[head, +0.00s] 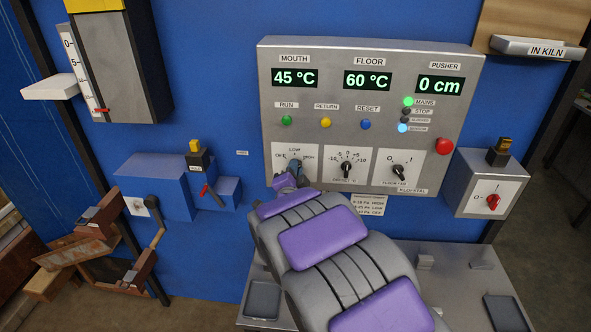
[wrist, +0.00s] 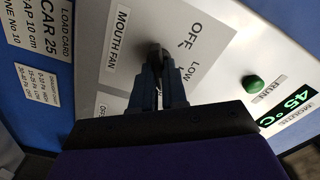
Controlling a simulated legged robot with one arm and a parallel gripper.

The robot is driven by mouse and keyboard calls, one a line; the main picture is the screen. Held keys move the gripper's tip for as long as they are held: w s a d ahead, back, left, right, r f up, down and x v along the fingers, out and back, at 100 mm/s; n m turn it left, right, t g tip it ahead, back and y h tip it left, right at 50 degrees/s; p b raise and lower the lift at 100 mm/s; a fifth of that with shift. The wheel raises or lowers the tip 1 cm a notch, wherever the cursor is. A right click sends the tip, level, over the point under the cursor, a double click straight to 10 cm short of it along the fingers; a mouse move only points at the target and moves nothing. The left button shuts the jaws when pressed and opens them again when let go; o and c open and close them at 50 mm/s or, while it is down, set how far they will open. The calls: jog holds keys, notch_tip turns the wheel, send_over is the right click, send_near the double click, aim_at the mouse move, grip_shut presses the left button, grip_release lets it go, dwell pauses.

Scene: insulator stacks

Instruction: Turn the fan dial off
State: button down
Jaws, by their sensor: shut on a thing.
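The mouth fan dial (wrist: 154,50) is a small dark knob on a white plate marked OFF, LOW and HIGH. The plate (head: 281,153) is at the lower left of the grey control panel (head: 375,50). My gripper (head: 294,167) reaches up to this plate and covers most of the knob. In the wrist view my gripper's fingers (wrist: 157,66) are closed around the knob, one on each side. The knob's pointer is hidden, so I cannot tell its setting.
To the right on the panel are an offset dial (head: 346,168) and another dial (head: 399,174). A green RUN button (head: 287,120) sits above the plate. A red button (head: 443,146) is at the right edge. A grey bench (head: 460,275) stands below.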

jog(key=shift+a+f+n+p, duration=0.1)
jog(key=shift+n+p, duration=1.8)
jog(key=shift+n, duration=2)
jog(key=shift+a+f+n+p, duration=0.1)
jog(key=shift+n+p, duration=1.85)
jog(key=shift+n, duration=1.95)
jog(key=shift+a+f+n+p, duration=0.1)
jog(key=shift+n+p, duration=1.8)
jog(key=shift+n, duration=2)
jog(key=c, duration=1.3)
grip_release()
jog(key=shift+c, duration=0.2)
jog(key=shift+o, duration=0.9)
jog(key=shift+w+a+r, duration=0.1)
jog(key=shift+r, duration=0.05)
